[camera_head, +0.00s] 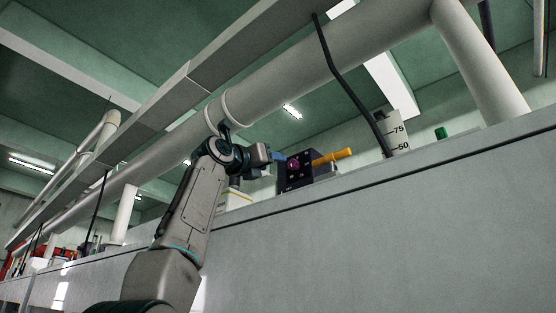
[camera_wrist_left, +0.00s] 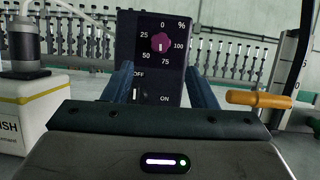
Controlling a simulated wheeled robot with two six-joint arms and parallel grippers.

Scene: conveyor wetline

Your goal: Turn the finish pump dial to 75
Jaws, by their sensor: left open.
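The finish pump is a dark box (camera_head: 298,180) on the ledge, with a purple dial (camera_head: 293,164) on its face. In the left wrist view the purple dial (camera_wrist_left: 161,43) sits among marks 0, 25, 50, 75, 100 and a % sign. Its white pointer faces roughly down, between 50 and 75; I cannot read it exactly. An OFF/ON switch (camera_wrist_left: 136,95) sits below it. My left gripper (camera_head: 277,158) is open in front of the panel; its blue fingers (camera_wrist_left: 160,84) stand apart, low to either side of the panel. Contact with the dial is not visible.
An orange handle (camera_head: 332,157) sticks out right of the pump. A white container marked 75 and 50 (camera_head: 397,124) and a black hose (camera_head: 340,75) are farther right. A white-and-yellow box (camera_wrist_left: 26,105) carries a grey jar (camera_wrist_left: 20,45) on the left. A thick pipe runs overhead.

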